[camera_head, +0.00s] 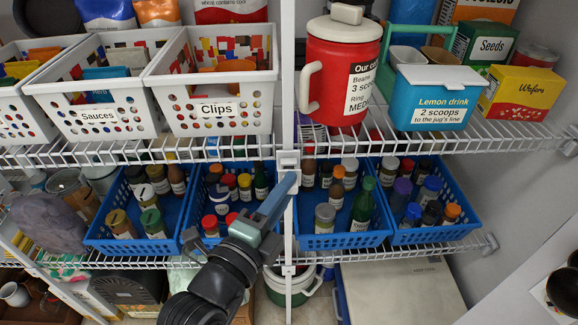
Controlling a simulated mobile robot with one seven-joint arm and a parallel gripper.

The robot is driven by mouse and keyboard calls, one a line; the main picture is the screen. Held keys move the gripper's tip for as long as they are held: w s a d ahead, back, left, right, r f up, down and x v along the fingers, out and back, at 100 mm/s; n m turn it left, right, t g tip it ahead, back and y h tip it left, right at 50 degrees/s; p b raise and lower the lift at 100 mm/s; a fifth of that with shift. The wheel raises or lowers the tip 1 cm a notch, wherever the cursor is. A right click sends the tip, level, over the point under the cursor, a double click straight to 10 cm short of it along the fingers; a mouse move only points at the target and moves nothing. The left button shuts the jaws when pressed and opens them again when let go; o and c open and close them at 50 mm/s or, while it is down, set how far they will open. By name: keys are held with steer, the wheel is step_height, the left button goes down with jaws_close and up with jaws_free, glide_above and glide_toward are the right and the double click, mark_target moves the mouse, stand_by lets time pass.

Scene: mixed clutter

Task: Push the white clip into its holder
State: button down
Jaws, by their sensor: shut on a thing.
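The white clip (289,159) is at the white upright post (288,80), level with the front edge of the upper wire shelf. My gripper (287,181) reaches up from below, its narrow blue-grey fingers at the clip's lower edge. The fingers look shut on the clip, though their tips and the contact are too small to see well. The holder cannot be told apart from the post and shelf edge behind the clip. How deep the clip sits is not visible.
White baskets (222,116) and a red canister (338,70) stand on the upper shelf. Blue baskets (345,241) of spice jars stand below, close on both sides of my arm. A similar white bracket (288,270) is lower on the post. Open space lies in front of the shelves.

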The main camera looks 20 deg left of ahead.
steer(key=shift+w+a, duration=0.25)
steer(key=shift+w, duration=0.25)
steer(key=shift+w+a, duration=0.2)
steer(key=shift+w, duration=0.25)
stand_by(0.6)
steer(key=c, duration=0.7)
jaws_free()
